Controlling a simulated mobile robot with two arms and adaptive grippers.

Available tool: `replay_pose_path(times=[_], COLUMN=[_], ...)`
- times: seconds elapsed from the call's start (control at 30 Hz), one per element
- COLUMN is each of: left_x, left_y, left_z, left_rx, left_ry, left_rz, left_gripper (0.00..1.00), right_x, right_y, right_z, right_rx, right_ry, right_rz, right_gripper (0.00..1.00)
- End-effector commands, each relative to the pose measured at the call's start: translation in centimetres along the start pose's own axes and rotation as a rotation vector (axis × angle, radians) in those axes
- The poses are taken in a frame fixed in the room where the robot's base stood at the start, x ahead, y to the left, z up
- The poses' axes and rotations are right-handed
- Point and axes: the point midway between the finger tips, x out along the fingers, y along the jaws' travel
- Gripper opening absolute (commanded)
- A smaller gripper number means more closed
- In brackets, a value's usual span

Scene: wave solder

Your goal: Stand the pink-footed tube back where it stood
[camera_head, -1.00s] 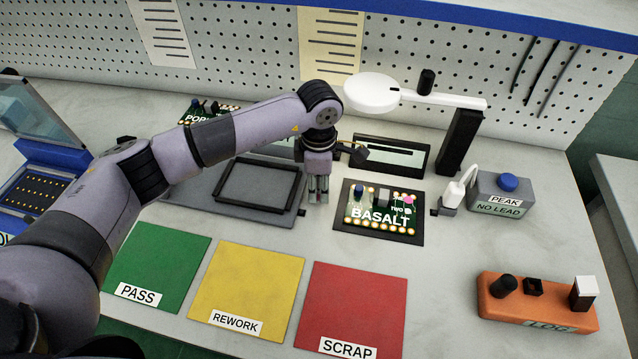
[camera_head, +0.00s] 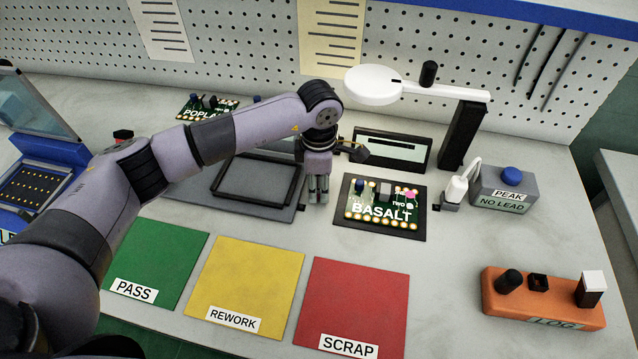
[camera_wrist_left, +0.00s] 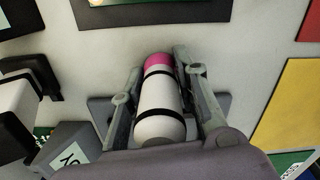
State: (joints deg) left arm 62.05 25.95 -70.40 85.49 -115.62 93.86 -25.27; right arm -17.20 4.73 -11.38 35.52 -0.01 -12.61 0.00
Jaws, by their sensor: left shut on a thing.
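The pink-footed tube (camera_wrist_left: 160,105) is white with black bands and a pink end (camera_wrist_left: 158,61). In the left wrist view it lies between both fingers of my left gripper (camera_wrist_left: 157,85), which is shut on it. The pink end points away from the wrist. In the head view my left gripper (camera_head: 318,196) points down between the grey plate with the black frame and the BASALT board (camera_head: 383,215). There I cannot make out the tube apart from the fingers, nor whether its foot touches the table. My right gripper is not in view.
The grey plate (camera_head: 200,198) lies left of the gripper. A black window fixture (camera_head: 393,140) and a lamp post (camera_head: 462,138) stand behind. The PEAK box (camera_head: 507,192) is at right. Green, yellow (camera_head: 247,280) and red (camera_head: 352,300) mats lie in front. Bare table lies around the gripper.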

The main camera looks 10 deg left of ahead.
Motion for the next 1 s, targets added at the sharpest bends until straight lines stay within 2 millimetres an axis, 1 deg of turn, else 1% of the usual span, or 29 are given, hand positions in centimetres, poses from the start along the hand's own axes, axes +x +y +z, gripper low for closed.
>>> replay_pose_path(times=[0.3,0.33,0.63,0.67,1.0], left_x=[0.54,0.45,0.45,0.44,0.47], left_y=[0.02,0.03,0.01,0.01,-0.01], left_z=[-0.01,-0.01,-0.01,-0.01,-0.02], left_rx=[0.0,0.0,0.0,0.0,0.0], left_ry=[0.0,0.0,0.0,0.0,0.0], left_rz=[0.0,0.001,0.0,0.0,0.0], left_gripper=[0.0,0.3,0.5,0.52,0.52], right_x=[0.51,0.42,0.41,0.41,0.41], right_y=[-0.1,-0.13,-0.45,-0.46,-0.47], right_z=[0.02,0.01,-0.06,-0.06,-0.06], right_rx=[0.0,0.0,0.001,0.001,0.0], right_ry=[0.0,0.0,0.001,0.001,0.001], right_rz=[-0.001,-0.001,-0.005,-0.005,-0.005], right_gripper=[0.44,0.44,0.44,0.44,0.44])
